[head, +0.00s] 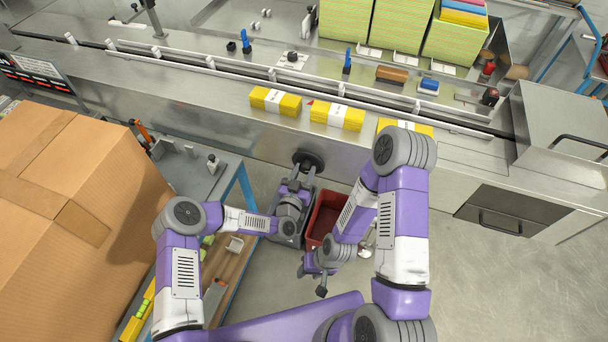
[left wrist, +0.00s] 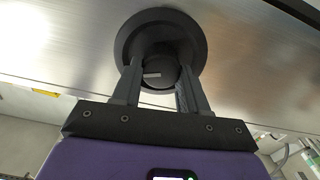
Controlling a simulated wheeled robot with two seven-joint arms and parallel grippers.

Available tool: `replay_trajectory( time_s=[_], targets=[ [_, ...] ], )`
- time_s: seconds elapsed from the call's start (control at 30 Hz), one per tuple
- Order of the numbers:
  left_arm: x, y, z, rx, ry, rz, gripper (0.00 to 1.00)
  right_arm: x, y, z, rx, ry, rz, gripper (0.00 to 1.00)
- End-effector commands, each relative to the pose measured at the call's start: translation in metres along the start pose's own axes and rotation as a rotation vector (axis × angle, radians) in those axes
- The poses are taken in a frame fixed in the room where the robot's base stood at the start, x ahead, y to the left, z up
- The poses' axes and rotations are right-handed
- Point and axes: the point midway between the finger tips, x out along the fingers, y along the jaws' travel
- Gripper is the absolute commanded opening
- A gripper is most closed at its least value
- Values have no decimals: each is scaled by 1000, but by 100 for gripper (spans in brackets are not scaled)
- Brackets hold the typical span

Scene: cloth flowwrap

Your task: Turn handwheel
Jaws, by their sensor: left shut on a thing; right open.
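The black handwheel (head: 309,161) is mounted on the front metal face of the machine. In the left wrist view the handwheel (left wrist: 160,42) is a round black disc with a knob at its hub bearing a light mark. My left gripper (head: 299,176) is at the wheel, and in the left wrist view its two fingers (left wrist: 157,80) are closed on either side of the hub knob. The arm hides part of the wheel's lower side. My right gripper (head: 312,277) hangs low, away from the wheel, and is open and empty.
A red bin (head: 325,222) stands on the floor right of my left gripper. A large cardboard box (head: 75,190) and a bench fill the left. Yellow packs (head: 275,101) lie on the machine's front ledge above. Open floor lies at the lower right.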

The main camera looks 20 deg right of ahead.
Motion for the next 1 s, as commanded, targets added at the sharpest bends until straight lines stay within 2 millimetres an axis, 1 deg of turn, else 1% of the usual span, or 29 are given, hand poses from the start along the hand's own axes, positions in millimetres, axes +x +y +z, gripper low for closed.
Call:
replay_trajectory(
  time_s=[0.03,0.3,0.7,1.0],
  targets=[
    [0,-1,3,-38,2,1,13,8,3,0,0,0,0,43],
    [0,-2,4,-292,2,0,13,35,13,-1,0,0,0,43],
    [0,-4,5,-671,1,0,13,71,26,-3,0,0,0,43],
    [0,-4,5,-942,1,0,13,94,35,-4,0,0,0,43]
  ],
)
